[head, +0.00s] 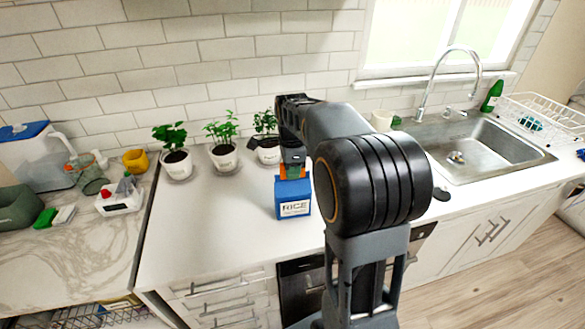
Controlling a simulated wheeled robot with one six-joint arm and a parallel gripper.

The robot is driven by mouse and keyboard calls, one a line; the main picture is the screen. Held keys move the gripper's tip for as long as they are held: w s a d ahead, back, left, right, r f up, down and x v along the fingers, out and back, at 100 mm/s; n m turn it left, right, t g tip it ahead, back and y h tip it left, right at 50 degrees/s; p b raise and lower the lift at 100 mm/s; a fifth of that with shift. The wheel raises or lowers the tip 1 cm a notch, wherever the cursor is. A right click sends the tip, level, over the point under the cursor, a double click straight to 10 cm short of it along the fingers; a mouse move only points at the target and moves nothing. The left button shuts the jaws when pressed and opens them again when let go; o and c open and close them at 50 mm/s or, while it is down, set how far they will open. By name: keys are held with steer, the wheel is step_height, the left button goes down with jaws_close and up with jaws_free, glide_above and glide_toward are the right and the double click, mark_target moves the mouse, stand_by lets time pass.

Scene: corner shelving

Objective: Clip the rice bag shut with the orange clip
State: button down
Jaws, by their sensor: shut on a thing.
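The rice bag (293,203) is blue with a white label reading RICE. It stands upright on the white counter (195,227), in the middle of the head view. The orange clip (283,173) shows at the top of the bag, right under my gripper (292,168). My gripper points down over the bag and is shut on the orange clip. The fingertips are small and partly hidden, so I cannot tell whether the clip is around the bag's top or only touching it.
Several potted plants (177,163) stand along the tiled wall. A sink (477,146) with a tall faucet is at the right, beside a white dish rack (545,118). The white counter left of the bag is clear.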

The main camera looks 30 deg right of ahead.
steer(key=shift+f, duration=0.5)
steer(key=c, duration=1)
jaws_free()
steer(key=shift+o, duration=0.2)
step_height(320, 180, up, 14)
steer(key=shift+f, duration=0.1)
